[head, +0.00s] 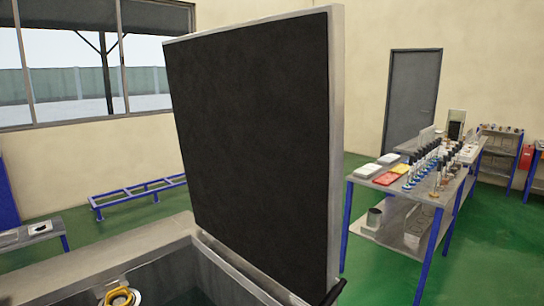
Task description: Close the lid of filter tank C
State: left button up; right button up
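A large lid (250,140) with a black inner face and a pale metal rim stands upright, open, on the edge of a grey tank (220,270). The tank's inside is partly visible at the bottom, dark, with a round yellow-ringed fitting (120,297) in it. No letter shows on the tank, so I cannot tell whether it is filter tank C. A short dark bar (334,292) shows at the lid's lower right corner. Neither of my grippers is in view.
On the right, a blue-legged workbench (408,178) holds trays and several bottles. A low blue bench frame (140,192) stands behind the tank on the left. A small table (28,235) is at the far left. Green floor (380,265) is clear between tank and workbench.

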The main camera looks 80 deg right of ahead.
aim_at(258, 104)
jog(key=k+l+z, duration=0.2)
jog(key=k+l, duration=0.2)
jog(key=l, duration=0.25)
jog(key=k+l, duration=0.15)
jog(key=l, duration=0.15)
jog(key=k+l+z, duration=0.15)
jog(key=l, duration=0.2)
jog(key=k+l+z, duration=0.1)
jog(key=l, duration=0.25)
jog(key=k+l+z, duration=0.1)
jog(key=k+l, duration=0.15)
jog(key=l, duration=0.15)
jog(key=k+l, duration=0.1)
jog(key=l, duration=0.25)
jog(key=k+l+z, duration=0.15)
jog(key=l, duration=0.25)
